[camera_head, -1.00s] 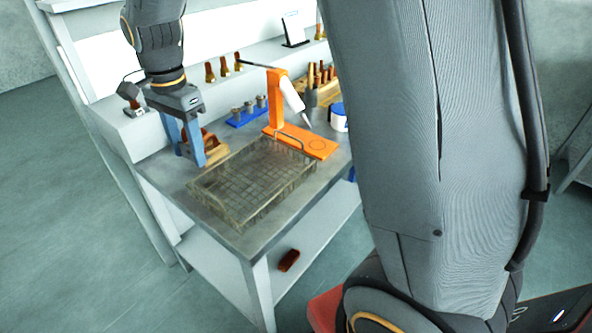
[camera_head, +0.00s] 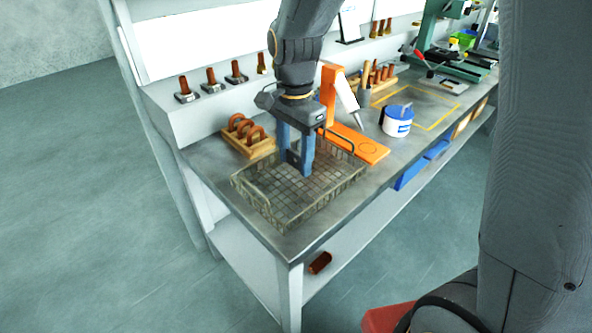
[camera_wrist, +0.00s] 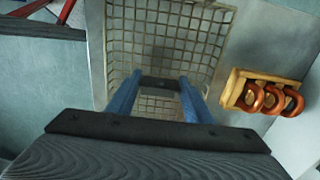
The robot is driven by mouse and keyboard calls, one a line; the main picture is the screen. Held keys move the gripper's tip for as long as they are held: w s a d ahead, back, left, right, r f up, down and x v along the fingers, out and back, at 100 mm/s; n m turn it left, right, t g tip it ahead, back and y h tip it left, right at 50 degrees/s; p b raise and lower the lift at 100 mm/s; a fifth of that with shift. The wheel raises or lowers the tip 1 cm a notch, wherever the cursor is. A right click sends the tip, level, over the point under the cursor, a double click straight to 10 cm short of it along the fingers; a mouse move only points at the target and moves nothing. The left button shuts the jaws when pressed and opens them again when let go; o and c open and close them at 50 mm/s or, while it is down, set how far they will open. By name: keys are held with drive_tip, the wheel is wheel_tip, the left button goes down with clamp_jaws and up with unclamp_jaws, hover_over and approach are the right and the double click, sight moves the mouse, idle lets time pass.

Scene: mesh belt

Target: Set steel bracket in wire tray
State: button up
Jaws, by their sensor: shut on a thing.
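The wire tray (camera_head: 262,214) is a shallow mesh basket on the near end of the steel bench. It also shows beneath the fingers in the wrist view (camera_wrist: 222,14). My gripper (camera_head: 296,164) points down over the tray, its blue fingers inside the tray's outline. In the wrist view, a dark grey bar, the steel bracket (camera_wrist: 160,83), spans between the fingertips, and my gripper is shut on it. In the head view the bracket is mostly hidden by the fingers. I cannot tell whether it touches the mesh floor.
A wooden rack of copper shackles (camera_head: 250,143) stands left of the tray, on the right in the wrist view (camera_wrist: 262,92). An orange stand (camera_head: 358,143) is close behind the tray. A white and blue tub (camera_head: 397,121) stands further right.

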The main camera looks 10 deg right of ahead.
sight(295, 168)
drive_tip(key=shift+f+p, duration=0.35)
drive_tip(key=shift+f, duration=1.85)
drive_tip(key=shift+f, duration=0.15)
drive_tip(key=o, duration=1.2)
wheel_tip(295, 168, up, 12)
drive_tip(key=shift+r+b, duration=0.2)
drive_tip(key=shift+b, duration=0.85)
